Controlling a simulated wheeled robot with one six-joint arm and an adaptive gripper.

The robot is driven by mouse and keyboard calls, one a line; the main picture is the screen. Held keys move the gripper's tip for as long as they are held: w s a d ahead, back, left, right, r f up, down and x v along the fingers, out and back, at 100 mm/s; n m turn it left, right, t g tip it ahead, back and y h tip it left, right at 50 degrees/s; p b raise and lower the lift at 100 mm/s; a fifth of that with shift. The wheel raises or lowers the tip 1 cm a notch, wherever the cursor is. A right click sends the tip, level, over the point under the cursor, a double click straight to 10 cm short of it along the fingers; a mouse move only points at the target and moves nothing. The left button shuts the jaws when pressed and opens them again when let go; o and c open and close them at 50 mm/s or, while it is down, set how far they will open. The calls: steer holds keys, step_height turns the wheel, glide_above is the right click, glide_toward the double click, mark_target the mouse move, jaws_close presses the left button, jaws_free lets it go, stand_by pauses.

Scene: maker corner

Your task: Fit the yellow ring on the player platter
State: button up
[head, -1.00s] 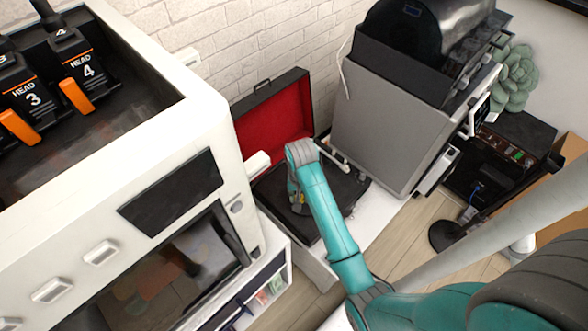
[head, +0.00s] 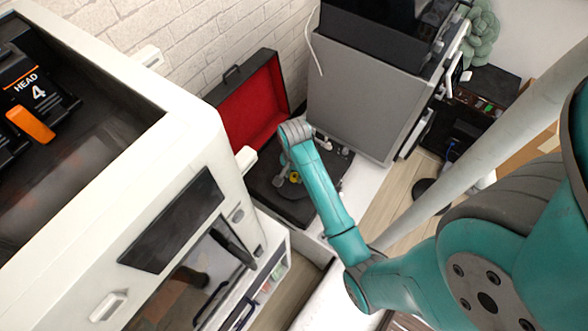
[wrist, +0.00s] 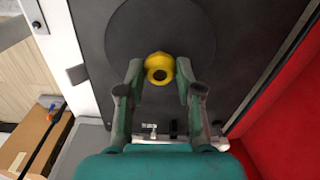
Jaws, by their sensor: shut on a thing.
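The yellow ring (wrist: 160,68) is held between the fingertips of my gripper (wrist: 158,82) in the wrist view. It also shows as a small yellow spot in the head view (head: 295,178), beside my gripper (head: 289,179). The dark round player platter (wrist: 135,28) lies beyond the ring in the wrist view, with the ring over its near part. I cannot tell how high the ring is above the platter. The record player (head: 305,211) stands open in the head view, partly hidden by my arm.
The player's red-lined lid (head: 252,104) stands up behind it. A big white machine (head: 150,150) is close on the left, and a grey machine (head: 365,95) is close on the right. A tonearm (head: 322,143) lies near my wrist.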

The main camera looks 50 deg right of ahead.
steer(key=shift+f, duration=0.65)
steer(key=shift+f, duration=0.6)
stand_by(1.1)
steer(key=o, duration=0.5)
steer(key=shift+o, duration=0.2)
